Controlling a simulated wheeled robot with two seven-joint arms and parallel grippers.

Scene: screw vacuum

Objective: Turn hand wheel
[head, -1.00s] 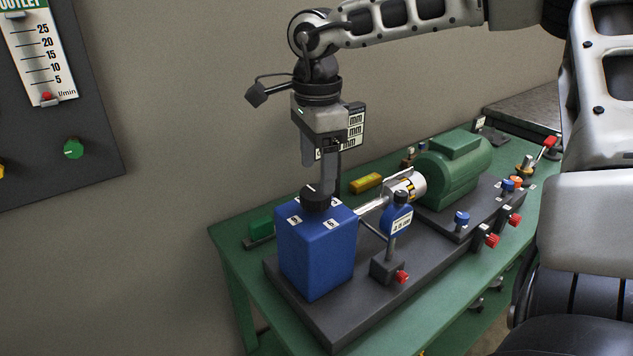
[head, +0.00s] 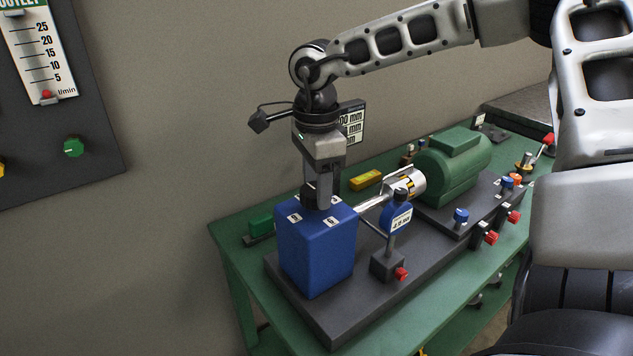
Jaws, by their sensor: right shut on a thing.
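The hand wheel (head: 307,203) is a small black knob on top of a blue box (head: 317,255) with white labels. My right gripper (head: 321,203) comes down from above and is shut on the hand wheel. Its fingers hide part of the knob. The blue box stands upright on a dark base plate (head: 340,325). My left gripper is not in view.
A green motor (head: 452,165), a silver shaft coupling (head: 405,185) and a dial gauge (head: 396,218) stand right of the blue box. Red knobs (head: 401,274) line the front side. A yellow block (head: 366,180) lies behind on the green table (head: 245,290). A wall panel (head: 85,110) hangs at left.

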